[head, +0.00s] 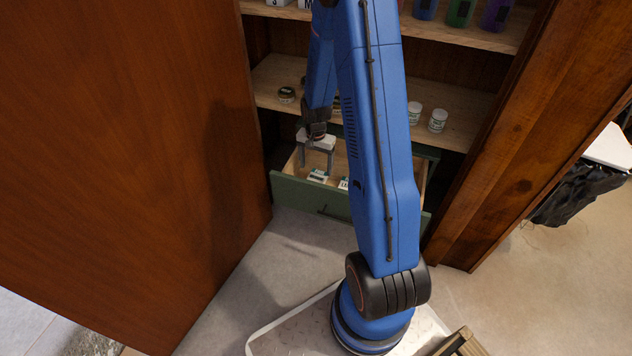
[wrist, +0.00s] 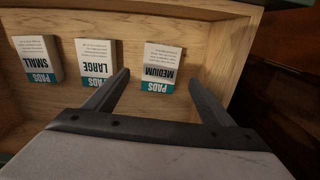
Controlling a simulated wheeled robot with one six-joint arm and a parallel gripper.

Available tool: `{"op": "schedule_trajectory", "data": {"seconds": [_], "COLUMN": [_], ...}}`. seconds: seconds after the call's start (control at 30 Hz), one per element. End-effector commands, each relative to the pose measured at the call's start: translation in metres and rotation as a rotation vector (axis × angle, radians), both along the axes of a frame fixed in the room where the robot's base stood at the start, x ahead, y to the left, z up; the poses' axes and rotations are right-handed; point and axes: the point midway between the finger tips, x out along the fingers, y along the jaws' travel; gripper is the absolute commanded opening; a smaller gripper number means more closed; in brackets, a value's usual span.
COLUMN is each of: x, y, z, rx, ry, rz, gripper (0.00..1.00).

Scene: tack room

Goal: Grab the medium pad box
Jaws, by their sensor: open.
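The medium pad box (wrist: 161,68) is white with a teal band and the word MEDIUM, upside down in the wrist view. It lies in the open green drawer (head: 297,197), whose wooden inside (wrist: 200,40) shows in the wrist view. My gripper (wrist: 158,85) is open and empty, its two fingers on either side of the medium box in the picture, the box a little beyond the tips. In the head view my gripper (head: 317,155) is over the drawer's left part. I cannot tell the exact height between fingers and box.
The large pad box (wrist: 96,62) is just left of the medium one, and the small pad box (wrist: 38,58) is further left. The drawer wall is close on the right. Shelves (head: 455,100) with jars (head: 438,121) are above; an open wooden door (head: 120,150) stands left.

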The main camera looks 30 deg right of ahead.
Motion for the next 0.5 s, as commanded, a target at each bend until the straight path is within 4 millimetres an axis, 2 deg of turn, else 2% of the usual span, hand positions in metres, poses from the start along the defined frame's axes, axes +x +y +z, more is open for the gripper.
{"op": "schedule_trajectory", "data": {"seconds": [0.37,0.5], "x": [0.0,0.001], "y": [0.0,-0.001], "z": [-0.019,-0.033], "rx": [0.0,0.001], "ry": [0.001,0.002], "rz": [0.0,0.0], "gripper": [0.77,0.77]}}
